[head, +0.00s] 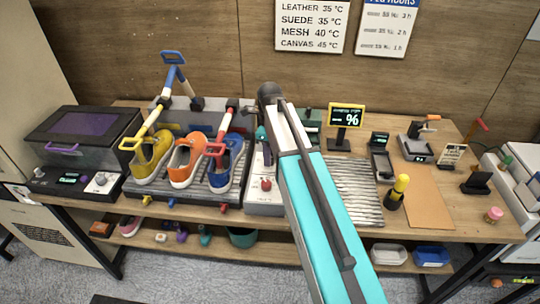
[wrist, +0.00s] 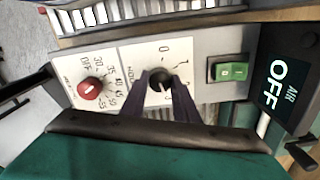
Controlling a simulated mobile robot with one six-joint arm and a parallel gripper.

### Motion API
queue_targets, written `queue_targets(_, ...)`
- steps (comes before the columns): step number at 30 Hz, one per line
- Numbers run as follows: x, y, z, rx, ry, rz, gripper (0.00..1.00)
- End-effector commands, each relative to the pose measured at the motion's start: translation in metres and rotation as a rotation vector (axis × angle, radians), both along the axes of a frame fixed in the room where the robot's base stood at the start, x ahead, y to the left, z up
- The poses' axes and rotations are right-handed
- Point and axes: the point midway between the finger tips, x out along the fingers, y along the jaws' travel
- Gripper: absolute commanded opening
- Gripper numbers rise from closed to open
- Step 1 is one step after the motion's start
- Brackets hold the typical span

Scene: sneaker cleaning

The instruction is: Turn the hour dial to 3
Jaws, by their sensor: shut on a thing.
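The hour dial (wrist: 160,88) is a dark round knob on a white label of a grey panel in the wrist view. A 0 and some marks show around the dial; others are hidden by my fingers, and I cannot tell where its pointer stands. My gripper (wrist: 159,79) has its two dark fingers shut on the dial, one on each side. In the head view my teal arm covers the dial and the gripper.
Beside the dial are a red temperature knob (wrist: 90,88) and a green rocker switch (wrist: 231,71). A display reading AIR OFF (wrist: 284,85) stands at the right. In the head view several shoes (head: 186,160) sit on the rack left of my arm.

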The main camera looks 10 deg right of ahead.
Motion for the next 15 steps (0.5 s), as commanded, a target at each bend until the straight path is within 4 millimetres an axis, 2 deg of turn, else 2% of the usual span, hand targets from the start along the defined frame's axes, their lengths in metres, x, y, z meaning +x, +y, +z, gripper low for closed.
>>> queue_targets(5,-0.0004,-0.0013,0.0003,-0.002,0.002,-0.002,0.05)
queue_targets(6,-0.0005,-0.0012,0.0003,-0.002,0.002,-0.002,0.33)
queue_targets(9,-0.0005,-0.0009,0.0002,-0.002,0.001,-0.001,0.46)
queue_targets(15,-0.0003,-0.0001,0.0,-0.001,0.001,0.0,0.46)
